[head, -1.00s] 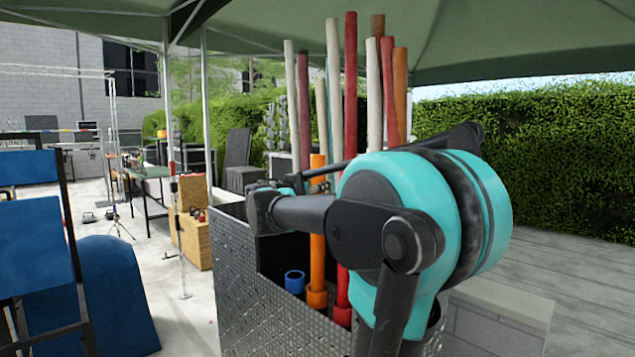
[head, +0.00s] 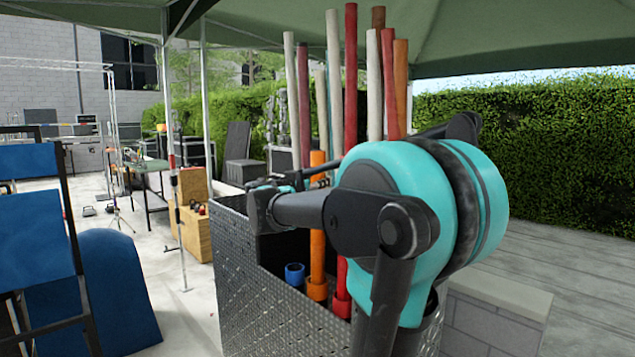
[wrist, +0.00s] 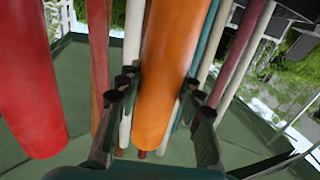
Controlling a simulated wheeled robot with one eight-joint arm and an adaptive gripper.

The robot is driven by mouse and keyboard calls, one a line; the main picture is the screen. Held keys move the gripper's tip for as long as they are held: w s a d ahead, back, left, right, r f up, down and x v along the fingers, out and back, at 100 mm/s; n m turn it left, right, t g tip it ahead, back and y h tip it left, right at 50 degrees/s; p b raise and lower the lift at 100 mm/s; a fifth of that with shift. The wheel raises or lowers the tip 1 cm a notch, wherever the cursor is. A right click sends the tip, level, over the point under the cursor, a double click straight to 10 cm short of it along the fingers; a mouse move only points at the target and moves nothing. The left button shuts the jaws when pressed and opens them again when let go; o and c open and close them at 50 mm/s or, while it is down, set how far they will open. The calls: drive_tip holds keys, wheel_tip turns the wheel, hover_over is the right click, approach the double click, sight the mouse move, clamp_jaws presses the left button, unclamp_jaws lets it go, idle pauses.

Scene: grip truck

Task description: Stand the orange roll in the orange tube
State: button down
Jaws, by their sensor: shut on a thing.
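The orange roll (head: 317,250) stands upright in the cart. Its lower end meets the orange tube (head: 317,290) and appears to be inside it; the tube's bottom is hidden by the cart wall. In the wrist view the orange roll (wrist: 170,70) lies between the fingers of my gripper (wrist: 160,98), its end reaching past the fingertips. My gripper is shut on the roll near its top. In the head view my arm partly hides the gripper and the roll's upper part.
A blue tube (head: 294,274) stands left of the orange one, a red tube (head: 342,304) right. Several tall rolls rise behind, including a dark red one (head: 351,90). The metal cart wall (head: 265,300) is in front. A hedge (head: 530,150) and paving lie right.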

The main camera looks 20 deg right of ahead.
drive_tip(key=shift+f, duration=0.15)
drive_tip(key=c, duration=0.9)
unclamp_jaws()
